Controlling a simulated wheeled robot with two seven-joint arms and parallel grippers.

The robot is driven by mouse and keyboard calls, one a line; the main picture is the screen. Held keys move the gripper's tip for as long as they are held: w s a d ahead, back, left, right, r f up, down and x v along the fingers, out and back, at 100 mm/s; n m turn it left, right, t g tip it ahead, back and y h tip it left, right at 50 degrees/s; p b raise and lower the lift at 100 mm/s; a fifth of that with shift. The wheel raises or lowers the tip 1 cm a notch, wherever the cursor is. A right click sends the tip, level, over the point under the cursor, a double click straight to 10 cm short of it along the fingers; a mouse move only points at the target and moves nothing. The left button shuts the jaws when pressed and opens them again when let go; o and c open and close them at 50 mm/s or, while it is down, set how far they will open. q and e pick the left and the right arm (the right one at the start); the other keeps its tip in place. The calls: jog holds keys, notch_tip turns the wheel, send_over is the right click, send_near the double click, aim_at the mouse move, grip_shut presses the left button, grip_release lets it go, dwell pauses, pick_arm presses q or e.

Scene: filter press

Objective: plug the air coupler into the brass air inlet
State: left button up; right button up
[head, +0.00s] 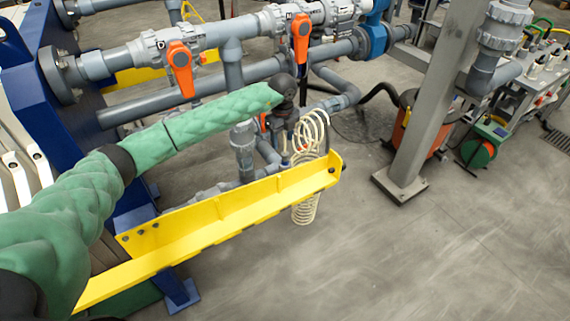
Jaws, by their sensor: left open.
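My left arm, in a green padded sleeve, reaches in from the left. Its dark left gripper (283,134) is small in the head view, pointing down in front of the grey pipes; it is open. A cream coiled air hose (311,130) is just right of the gripper and hangs down past the end of the yellow beam (225,207). I cannot make out the air coupler or the brass air inlet at this size; the gripper and pipes may hide them. I cannot tell whether the gripper touches the hose. My right gripper is not in view.
Grey pipes with orange-handled valves (181,68) run across the back, close to my left arm. A blue press frame (62,100) stands at the left. A grey steel post (428,95) stands right of the hose. The concrete floor at lower right is clear.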

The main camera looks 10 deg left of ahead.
aim_at(285, 153)
pick_arm(q)
jog(key=shift+f, duration=0.15)
jog(key=shift+f+p, duration=0.5)
jog(key=shift+f, duration=0.65)
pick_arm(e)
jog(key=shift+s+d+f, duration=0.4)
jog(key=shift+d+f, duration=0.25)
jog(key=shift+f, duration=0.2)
pick_arm(q)
jog(key=shift+d+f+p, duration=0.15)
jog(key=shift+p, duration=0.25)
jog(key=f+p, duration=0.3)
jog(key=f, duration=0.1)
jog(key=shift+s+d+f, duration=0.1)
jog(key=shift+d, duration=0.2)
jog(key=shift+f, duration=0.35)
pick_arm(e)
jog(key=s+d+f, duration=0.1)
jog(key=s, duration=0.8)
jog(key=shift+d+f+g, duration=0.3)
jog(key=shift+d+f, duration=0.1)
